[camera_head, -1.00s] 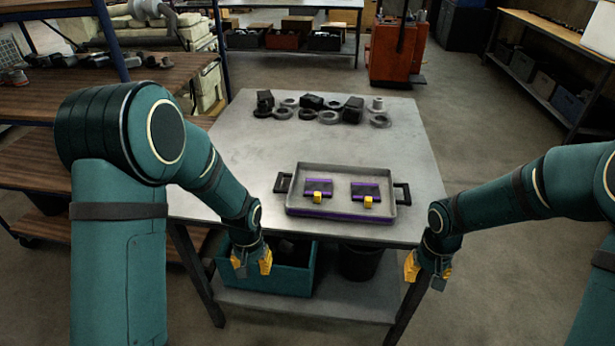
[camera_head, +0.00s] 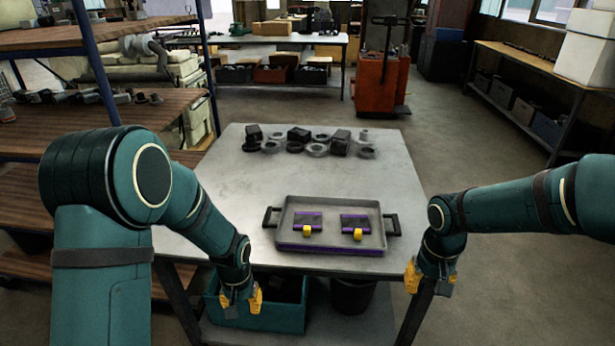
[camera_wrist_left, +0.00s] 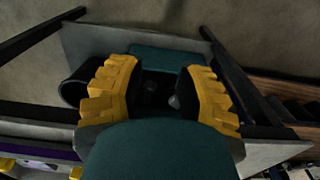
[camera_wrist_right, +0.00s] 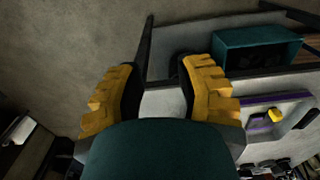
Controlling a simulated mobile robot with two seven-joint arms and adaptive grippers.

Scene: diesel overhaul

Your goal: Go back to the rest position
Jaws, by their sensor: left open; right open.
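My left gripper (camera_head: 241,298) hangs at the front left edge of the table, pointing down, open and empty. In the left wrist view its yellow fingers (camera_wrist_left: 160,92) are apart, with the teal bin beyond them. My right gripper (camera_head: 430,280) hangs at the front right edge of the table, right of the tray. In the right wrist view its yellow fingers (camera_wrist_right: 158,92) are apart with nothing between them. Neither gripper touches the tray.
A grey tray (camera_head: 285,225) with black handles sits on the metal table (camera_head: 235,190), holding two dark pieces with yellow knobs. Several dark parts and rings (camera_head: 317,150) lie at the back. A teal bin (camera_head: 280,318) and a dark bucket (camera_head: 352,296) stand on the lower shelf.

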